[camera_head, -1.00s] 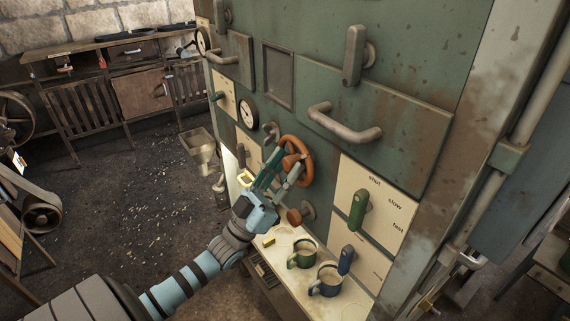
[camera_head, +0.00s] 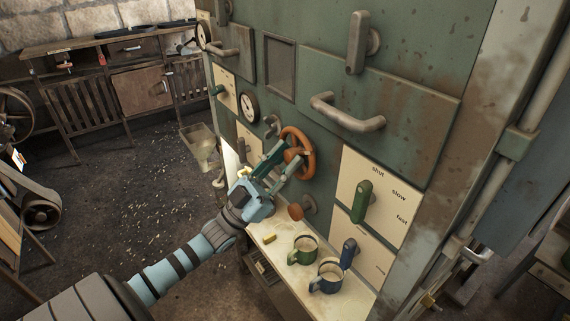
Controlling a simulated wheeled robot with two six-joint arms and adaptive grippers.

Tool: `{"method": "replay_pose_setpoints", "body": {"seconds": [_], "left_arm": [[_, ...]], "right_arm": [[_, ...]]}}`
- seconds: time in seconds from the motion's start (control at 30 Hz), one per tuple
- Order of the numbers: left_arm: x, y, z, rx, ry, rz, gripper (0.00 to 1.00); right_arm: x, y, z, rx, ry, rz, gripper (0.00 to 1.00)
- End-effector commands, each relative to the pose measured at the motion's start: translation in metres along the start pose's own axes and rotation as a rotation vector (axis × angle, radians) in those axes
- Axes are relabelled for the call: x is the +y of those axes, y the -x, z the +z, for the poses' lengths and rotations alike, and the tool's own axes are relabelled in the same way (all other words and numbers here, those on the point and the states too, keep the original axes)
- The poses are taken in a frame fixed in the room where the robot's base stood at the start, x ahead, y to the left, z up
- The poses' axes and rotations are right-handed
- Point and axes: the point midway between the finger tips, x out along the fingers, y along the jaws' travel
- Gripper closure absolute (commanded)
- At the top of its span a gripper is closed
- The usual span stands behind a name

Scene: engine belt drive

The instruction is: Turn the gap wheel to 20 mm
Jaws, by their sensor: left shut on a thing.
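An orange handwheel (camera_head: 309,160), which looks like the gap wheel, is mounted on the green machine panel (camera_head: 400,90) near the middle of the view. My left gripper (camera_head: 284,160) reaches up to it from the lower left. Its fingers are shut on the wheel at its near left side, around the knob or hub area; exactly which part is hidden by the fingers. A round dial (camera_head: 250,106) sits on the panel up and left of the wheel; its reading is too small to tell. My right gripper is not in view.
A green lever (camera_head: 361,202) and a blue lever (camera_head: 348,254) are on cream plates at right. An orange-brown knob (camera_head: 296,211) sticks out under the wheel.

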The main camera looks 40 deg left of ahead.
Motion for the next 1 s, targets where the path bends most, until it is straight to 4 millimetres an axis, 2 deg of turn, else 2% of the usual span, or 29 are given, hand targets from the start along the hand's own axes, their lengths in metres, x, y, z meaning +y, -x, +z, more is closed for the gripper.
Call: {"method": "replay_pose_setpoints", "body": {"seconds": [0.1, 0.4, 0.7, 1.0], "left_arm": [[-0.001, 0.002, 0.002, 0.0, -0.069, 0.068, 1.0], [-0.003, 0.002, 0.002, -0.002, -0.246, 0.246, 1.0], [-0.004, 0.001, 0.001, -0.002, -0.373, 0.372, 1.0], [-0.004, 0.0, 0.0, -0.002, -0.421, 0.42, 1.0]], "right_arm": [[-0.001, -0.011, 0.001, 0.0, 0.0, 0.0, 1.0], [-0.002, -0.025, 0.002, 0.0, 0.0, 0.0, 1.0], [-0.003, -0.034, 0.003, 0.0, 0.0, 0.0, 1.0], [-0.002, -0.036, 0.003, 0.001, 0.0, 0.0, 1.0]]}}
